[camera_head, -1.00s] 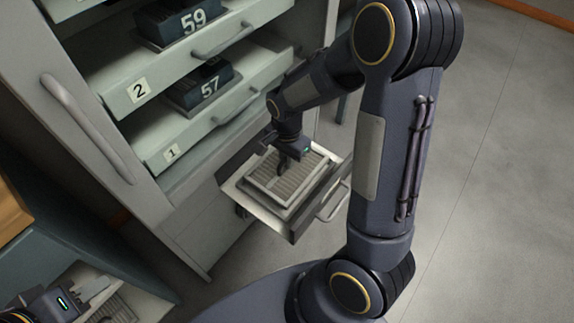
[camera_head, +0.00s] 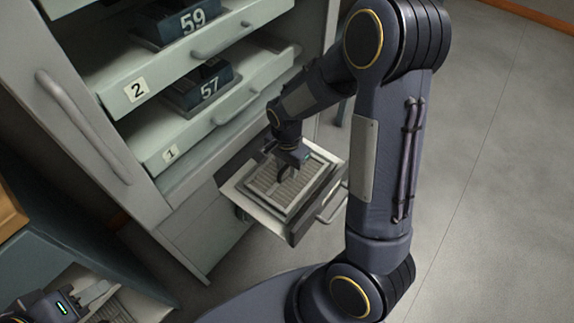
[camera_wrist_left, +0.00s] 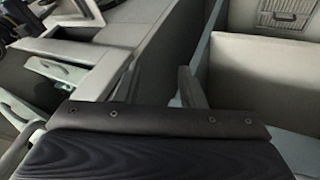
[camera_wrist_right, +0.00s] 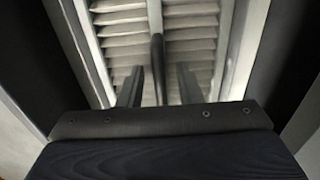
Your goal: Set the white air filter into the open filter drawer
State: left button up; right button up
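The white air filter (camera_head: 268,184), a pleated panel with a pale frame, lies inside the open filter drawer (camera_head: 268,218). Its pleats (camera_wrist_right: 190,48) and raised middle bar (camera_wrist_right: 157,62) fill the upper part of the right wrist view. My right gripper (camera_head: 284,173) is over the filter. Its fingers (camera_wrist_right: 160,88) are apart, one on each side of the bar, with gaps visible. Whether the filter sits fully flat is hard to tell. My left gripper (camera_wrist_left: 162,85) is open and empty; its arm end shows at the lower left of the head view.
A cabinet has pulled-out shelves holding dark blocks marked 59 (camera_head: 180,22) and 57 (camera_head: 198,88). Below my left gripper is an open bin (camera_wrist_left: 235,75) with another pleated filter (camera_wrist_left: 284,14) inside. Clear floor (camera_head: 490,180) lies to the right.

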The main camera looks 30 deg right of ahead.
aim_at(287, 165)
notch_tip(287, 165, up, 12)
jog(key=p, duration=0.5)
jog(key=s+a+r+n+t+y, duration=0.2)
jog(key=s+r+n, duration=0.3)
jog(key=s, duration=0.3)
jog(key=s+a+r+n+t+y, duration=0.1)
jog(key=s+a+r+n+t, duration=0.1)
jog(key=s+r+n, duration=0.3)
jog(key=s+n+t, duration=0.1)
jog(key=s+n, duration=0.1)
jog(key=s, duration=0.2)
jog(key=shift+r+t+y, duration=0.2)
jog(key=shift+t+y, duration=0.1)
jog(key=shift+y, duration=0.1)
